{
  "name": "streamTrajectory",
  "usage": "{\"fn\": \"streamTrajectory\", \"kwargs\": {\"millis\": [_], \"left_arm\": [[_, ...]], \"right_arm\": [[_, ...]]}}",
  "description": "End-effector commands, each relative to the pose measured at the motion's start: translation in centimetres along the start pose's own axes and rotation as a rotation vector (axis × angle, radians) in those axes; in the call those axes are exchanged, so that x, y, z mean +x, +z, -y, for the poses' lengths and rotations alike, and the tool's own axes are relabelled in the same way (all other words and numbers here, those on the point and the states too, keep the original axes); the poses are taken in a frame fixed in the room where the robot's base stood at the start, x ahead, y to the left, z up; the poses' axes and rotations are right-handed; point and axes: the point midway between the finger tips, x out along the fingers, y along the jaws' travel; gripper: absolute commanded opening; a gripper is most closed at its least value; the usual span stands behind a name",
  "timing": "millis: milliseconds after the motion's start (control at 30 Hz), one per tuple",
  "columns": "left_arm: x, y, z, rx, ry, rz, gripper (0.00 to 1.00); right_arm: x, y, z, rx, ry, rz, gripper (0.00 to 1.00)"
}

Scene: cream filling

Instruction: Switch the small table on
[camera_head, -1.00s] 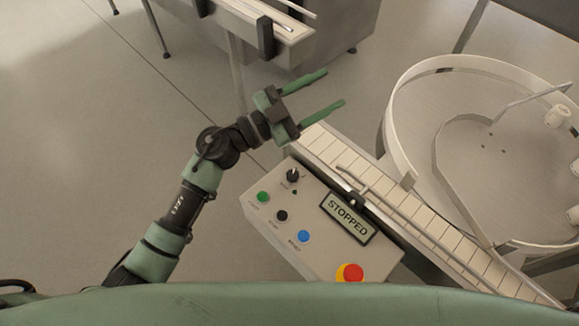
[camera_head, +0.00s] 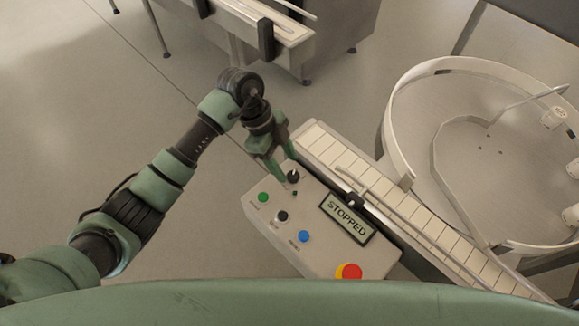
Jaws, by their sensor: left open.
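The small round table (camera_head: 407,100) with a pale raised rim stands at the right, a conveyor running beside it. Its grey control box (camera_head: 325,262) carries a display (camera_head: 347,218) reading STOPPED. On the box are a black rotary knob (camera_head: 293,176), a green button (camera_head: 263,197), a black button (camera_head: 282,216), a blue button (camera_head: 303,237) and a red-and-yellow stop button (camera_head: 348,272). My left gripper (camera_head: 285,169) is open and points down at the box's far left corner, its fingers close to the black knob. Whether they touch it I cannot tell. My right gripper is out of view.
The slatted conveyor (camera_head: 335,153) runs along the box's far side, with guide rails. Another machine (camera_head: 318,45) stands at the top. The floor at left is free.

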Motion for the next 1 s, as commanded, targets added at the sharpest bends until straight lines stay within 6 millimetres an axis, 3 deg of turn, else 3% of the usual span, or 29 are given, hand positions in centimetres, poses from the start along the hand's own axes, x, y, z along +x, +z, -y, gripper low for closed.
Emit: {"fn": "streamTrajectory", "kwargs": {"millis": [233,567,700,767,1000], "left_arm": [[2.9,-0.1,-0.1,0.001,0.001,-0.002,0.52],[3.4,0.0,0.0,0.002,-0.002,-0.001,0.52],[3.4,0.0,0.0,0.002,-0.002,-0.002,0.13],[3.4,0.0,0.0,0.002,-0.002,-0.002,0.00],[3.4,0.0,0.0,0.015,0.003,-0.001,0.00]], "right_arm": [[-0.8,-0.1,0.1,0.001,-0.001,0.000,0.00],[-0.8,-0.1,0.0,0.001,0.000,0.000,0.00],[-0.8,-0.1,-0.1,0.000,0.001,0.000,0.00],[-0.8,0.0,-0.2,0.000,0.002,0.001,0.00],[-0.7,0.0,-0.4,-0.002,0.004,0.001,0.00]]}}
